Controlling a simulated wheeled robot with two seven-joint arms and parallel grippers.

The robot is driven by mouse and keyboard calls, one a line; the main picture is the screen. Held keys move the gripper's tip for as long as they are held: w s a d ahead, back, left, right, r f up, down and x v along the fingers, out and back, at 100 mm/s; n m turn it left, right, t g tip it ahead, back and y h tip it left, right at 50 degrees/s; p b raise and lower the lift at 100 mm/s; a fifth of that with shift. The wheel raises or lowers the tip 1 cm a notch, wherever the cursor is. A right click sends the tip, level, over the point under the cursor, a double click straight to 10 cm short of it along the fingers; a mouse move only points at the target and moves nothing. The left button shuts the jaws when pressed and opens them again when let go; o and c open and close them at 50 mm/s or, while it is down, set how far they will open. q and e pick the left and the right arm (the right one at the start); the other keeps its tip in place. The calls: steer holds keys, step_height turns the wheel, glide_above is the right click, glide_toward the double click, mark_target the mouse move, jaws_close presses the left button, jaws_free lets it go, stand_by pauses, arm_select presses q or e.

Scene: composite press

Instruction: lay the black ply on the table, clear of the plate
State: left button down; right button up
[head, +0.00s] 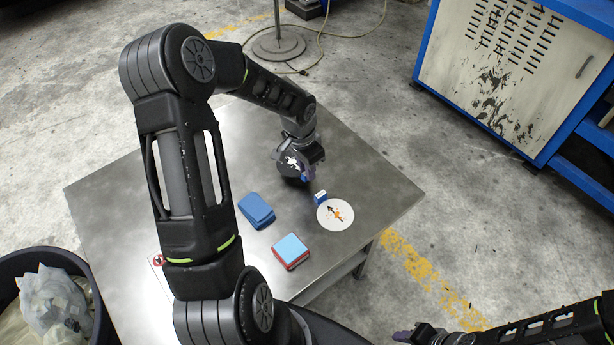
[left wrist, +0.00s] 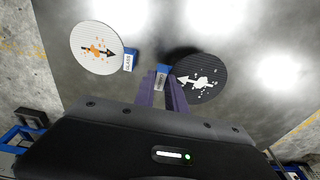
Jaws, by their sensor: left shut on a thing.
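The black ply (left wrist: 203,82) is a dark round disc with a white arrow and white specks, and a blue tab (left wrist: 162,76) at its edge. My left gripper (left wrist: 161,92) is shut on that tab. In the head view the black ply (head: 291,163) shows partly behind my left gripper (head: 306,178), over the middle of the table (head: 375,180). I cannot tell whether it touches the table. A white disc (head: 335,214) with a black arrow and orange specks lies apart from it; no separate plate shows under it. My right gripper (head: 402,336) is at the lower right, away from the table.
The white disc has its own blue tab (head: 320,198). A blue block stack (head: 257,209) and a blue-and-red block (head: 291,250) stand on the table. A black bin (head: 92,290) with bags is at lower left. The table's far and right parts are bare.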

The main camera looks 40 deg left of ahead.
arm_select(q)
steer(key=shift+f, duration=0.1)
steer(key=shift+f, duration=1.8)
steer(key=shift+f, duration=0.15)
steer(key=c, duration=1.4)
jaws_free()
steer(key=r, duration=0.4)
steer(key=s+r, duration=0.1)
steer(key=r, duration=0.7)
steer(key=shift+s+a+r+b, duration=0.15)
steer(key=shift+s+a+b, duration=0.05)
steer(key=shift+b, duration=0.1)
